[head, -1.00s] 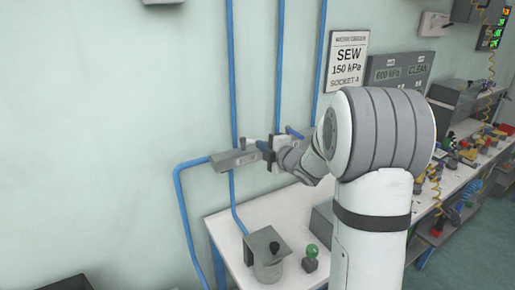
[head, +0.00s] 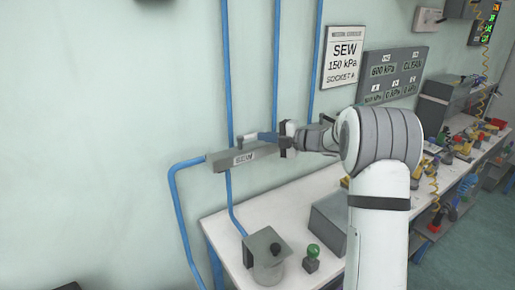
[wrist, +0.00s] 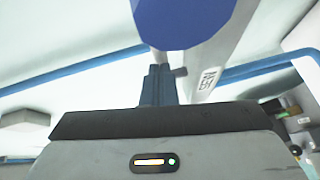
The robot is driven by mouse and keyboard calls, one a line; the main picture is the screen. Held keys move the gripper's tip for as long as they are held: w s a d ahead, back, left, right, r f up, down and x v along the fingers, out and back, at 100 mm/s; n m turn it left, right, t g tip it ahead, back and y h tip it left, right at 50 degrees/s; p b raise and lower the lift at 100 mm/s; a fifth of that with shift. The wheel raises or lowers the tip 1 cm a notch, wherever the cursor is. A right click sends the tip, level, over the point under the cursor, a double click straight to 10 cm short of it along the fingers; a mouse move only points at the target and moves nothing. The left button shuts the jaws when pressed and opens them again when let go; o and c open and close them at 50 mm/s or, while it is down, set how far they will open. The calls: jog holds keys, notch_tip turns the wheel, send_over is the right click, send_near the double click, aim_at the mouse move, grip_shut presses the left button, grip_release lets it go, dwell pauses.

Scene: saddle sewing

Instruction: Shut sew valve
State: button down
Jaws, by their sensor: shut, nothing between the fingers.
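In the wrist view the block (wrist: 210,75) runs behind and right of the fingers. A large rounded blue part (wrist: 185,20), apparently the lever's grip, fills the top of that view, very close. In the head view a blue piece (head: 264,136) shows above the block's right end, beside my gripper. My gripper (wrist: 158,85) is shut and empty, its fingertips near the block and the blue part. I cannot tell whether they touch. The lever's exact angle is partly hidden.
Blue pipes (head: 231,70) run down the wall. A SEW 150 kPa sign (head: 344,58) hangs behind. The wall at left is clear.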

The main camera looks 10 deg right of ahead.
jog(key=shift+w+a, duration=0.15)
jog(key=shift+w, duration=0.05)
dwell(0.5)
